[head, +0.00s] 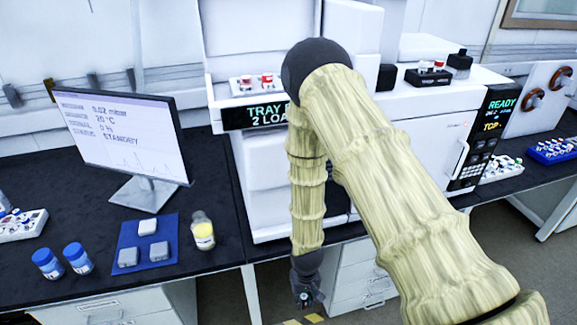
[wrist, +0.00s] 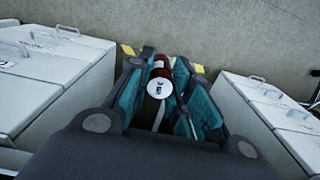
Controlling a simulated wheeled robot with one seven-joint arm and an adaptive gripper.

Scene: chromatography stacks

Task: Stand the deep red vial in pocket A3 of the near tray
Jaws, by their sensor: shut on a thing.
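My gripper (head: 306,298) hangs low in front of the bench, over the floor, in the head view. In the wrist view my gripper (wrist: 160,80) is shut on the deep red vial (wrist: 160,70), which has a white round end with a dark mark facing the camera. The vial is too small to make out in the head view. A white tray (head: 240,90) with red-and-white vials sits in the machine's opening above a "TRAY" display. I cannot tell which tray is the near tray, and no pocket label A3 can be read.
A white rack (head: 500,172) and a blue rack (head: 555,150) of vials stand at the right. White drawer units (wrist: 45,85) flank my gripper.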

